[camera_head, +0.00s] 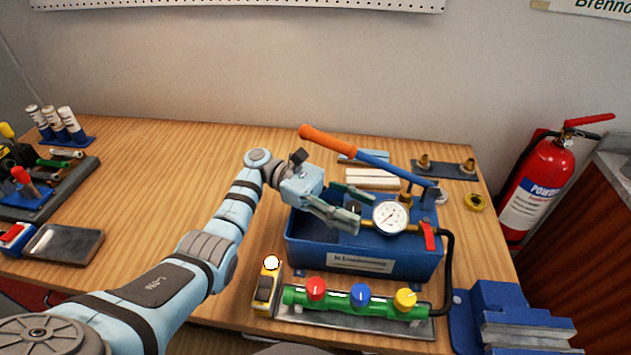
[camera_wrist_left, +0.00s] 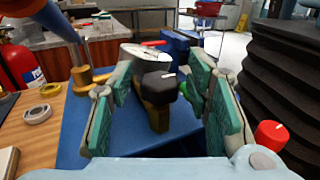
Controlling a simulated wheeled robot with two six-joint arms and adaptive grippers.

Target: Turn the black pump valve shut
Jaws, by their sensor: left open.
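The black pump valve (camera_wrist_left: 158,88) is a dark knob with a white line on top, on a brass stem above the blue pump tank (camera_wrist_left: 185,110). In the wrist view it stands between the two green-padded fingers of my left gripper (camera_wrist_left: 162,82), with a gap on both sides. In the head view my left gripper (camera_head: 350,206) is open over the blue pump (camera_head: 310,238), left of the white pressure gauge (camera_head: 390,216), and largely hides the black valve. My right gripper is not in view.
An orange-handled pump lever (camera_head: 328,139) slants above the pump. A red lever (camera_head: 429,236) and black hose (camera_head: 450,270) lie right of the gauge. A green manifold (camera_head: 335,302) with red, blue and yellow knobs lies in front. A blue vise (camera_head: 510,320) stands front right.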

